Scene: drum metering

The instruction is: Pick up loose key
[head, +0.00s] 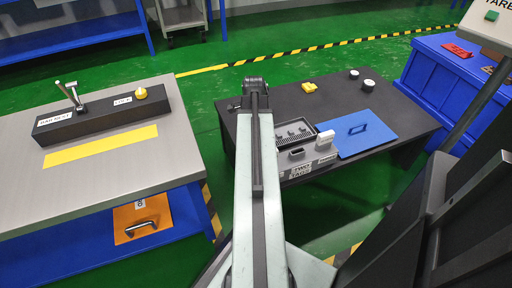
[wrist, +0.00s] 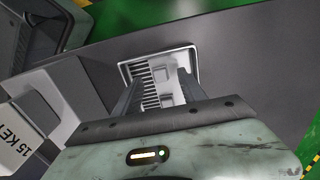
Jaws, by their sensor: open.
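In the wrist view, my gripper (wrist: 161,78) is open, with its two dark fingers apart over a white-rimmed ribbed tray (wrist: 192,52). Small pale grey blocks (wrist: 163,74) lie on the ribs between the fingers. One may be the loose key, but I cannot tell for sure. Nothing is clearly held, and the fingers and gripper body hide the tray's near part. In the head view, the dark tray (head: 313,129) with small dark pieces sits on the dark table (head: 402,101), right of my arm. The gripper's end is not clear there.
A steel-topped bench (head: 105,180) stands left.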

